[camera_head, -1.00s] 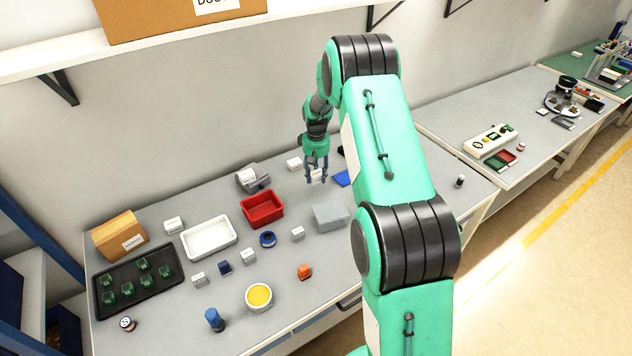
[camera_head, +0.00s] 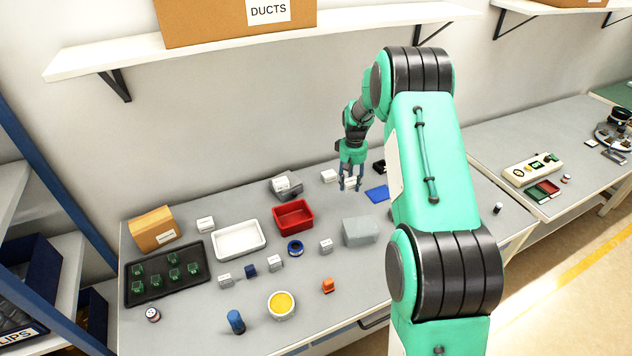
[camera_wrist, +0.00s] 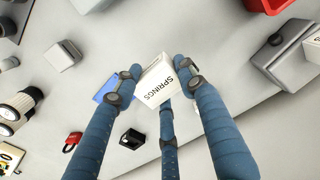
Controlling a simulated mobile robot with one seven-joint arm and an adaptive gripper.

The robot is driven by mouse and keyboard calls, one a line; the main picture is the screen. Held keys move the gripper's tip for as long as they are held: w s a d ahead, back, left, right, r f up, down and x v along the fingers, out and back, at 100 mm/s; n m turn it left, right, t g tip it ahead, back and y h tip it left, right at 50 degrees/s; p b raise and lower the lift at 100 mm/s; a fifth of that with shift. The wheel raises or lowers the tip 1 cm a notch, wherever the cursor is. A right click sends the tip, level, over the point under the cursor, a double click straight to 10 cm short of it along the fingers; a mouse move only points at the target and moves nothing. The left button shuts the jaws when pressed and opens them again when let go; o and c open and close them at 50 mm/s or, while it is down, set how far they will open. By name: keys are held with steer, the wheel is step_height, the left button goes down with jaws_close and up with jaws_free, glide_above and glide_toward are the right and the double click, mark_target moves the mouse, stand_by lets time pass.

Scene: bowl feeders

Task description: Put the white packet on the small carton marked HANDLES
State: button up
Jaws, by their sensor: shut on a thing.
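My gripper (camera_head: 351,184) is at the back of the table, its fingers around a small white carton (camera_wrist: 158,80). The wrist view shows the carton tilted between the fingertips, with SPRINGS printed on it. Other small white cartons stand on the table: one just left of my gripper (camera_head: 329,176), one at the back left (camera_head: 205,225), and several nearer the front (camera_head: 276,263). Their print is too small to read, so I cannot tell which is marked HANDLES. I cannot single out a separate white packet. One white piece (camera_head: 283,185) rests on a grey holder (camera_head: 292,190).
A blue flat piece (camera_head: 377,193) lies right of my gripper. A red bin (camera_head: 308,222), white tray (camera_head: 258,241) and grey block (camera_head: 361,231) stand in front. A black tray (camera_head: 205,250) with green parts is at left. A red padlock (camera_wrist: 72,141) shows in the wrist view.

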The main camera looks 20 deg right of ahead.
steer(key=w+a+r+p, duration=0.2)
steer(key=w+a+p, duration=0.1)
steer(key=a, duration=1.3)
steer(key=w+a+r+p, duration=0.1)
steer(key=w+a+p, duration=0.1)
steer(key=a, duration=1.4)
steer(key=s+a+r+p, duration=0.1)
steer(key=s+a, duration=0.1)
steer(key=a, duration=0.9)
steer(key=s+a+r+p, duration=0.1)
steer(key=s+a+p, duration=0.1)
steer(key=a, duration=0.8)
steer(key=s+a+r+p, duration=0.1)
steer(key=s+a, duration=0.3)
steer(key=a, duration=0.7)
steer(key=shift+s+a+r+p, duration=0.15)
steer(key=shift+s+a+p, duration=0.15)
steer(key=shift+p, duration=0.2)
steer(key=shift+w, duration=0.1)
steer(key=p, duration=0.2)
glide_above(158, 223)
steer(key=shift+f, duration=0.75)
